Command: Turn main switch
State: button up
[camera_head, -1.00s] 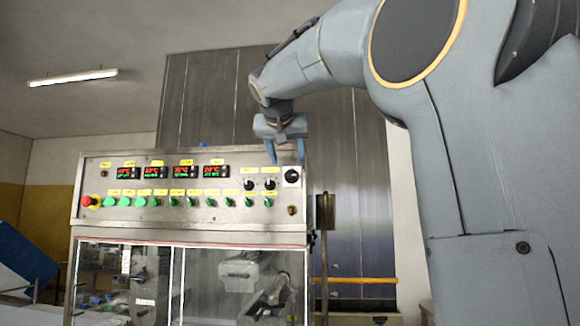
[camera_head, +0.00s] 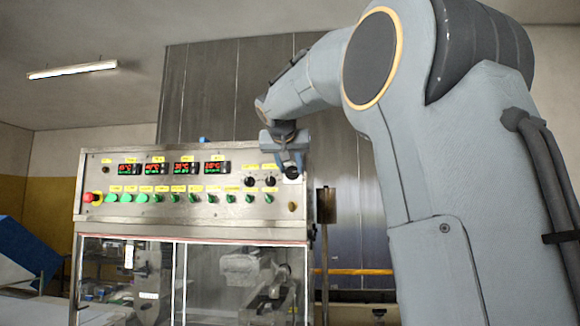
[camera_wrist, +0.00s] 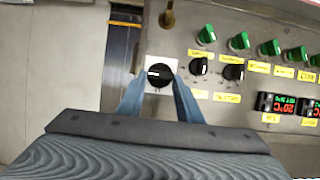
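The main switch is a black round knob (camera_wrist: 160,74) on a pale square plate, with a white mark pointing left in the wrist view. It sits at the right end of the control panel (camera_head: 140,209). My gripper (camera_wrist: 159,88) is open, with one blue finger on each side of the knob in the wrist view. I cannot tell whether the fingers touch the knob. In the head view my gripper (camera_head: 290,163) is in front of the switch plate (camera_head: 292,173) and partly covers it.
Two smaller black knobs (camera_head: 260,181) are beside the switch, with green buttons and switches (camera_head: 145,197), red-green displays (camera_head: 186,169) and a red emergency button (camera_head: 88,198) further left. A brass key lock (camera_wrist: 167,18) is near the switch. A steel post (camera_head: 327,205) stands right of the panel.

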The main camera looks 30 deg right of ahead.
jog(key=shift+c, duration=0.5)
jog(key=n, duration=0.1)
jog(key=h+b, duration=0.1)
jog(key=n+b, duration=0.1)
jog(key=shift+w+a+f+n+g+h, duration=0.15)
jog(key=shift+w+a+n+g+h, duration=0.15)
jog(key=shift+g, duration=0.1)
jog(key=n, duration=0.1)
jog(key=n+h+b, duration=0.2)
jog(key=shift+w+a+f+g, duration=0.1)
jog(key=shift+a+f+g, duration=0.15)
jog(key=shift+g, duration=0.15)
jog(key=n+b, duration=0.1)
jog(key=n+h+b, duration=0.2)
jog(key=n+b, duration=0.1)
jog(key=shift+w+a+f, duration=0.1)
jog(key=shift+a+f, duration=0.05)
jog(key=shift+f, duration=0.15)
jog(key=n+h+b, duration=0.2)
jog(key=n+b, duration=0.1)
jog(key=shift+f+n, duration=0.25)
jog(key=shift+n, duration=0.05)
jog(key=shift+b, duration=0.3)
jog(key=o, duration=1.1)
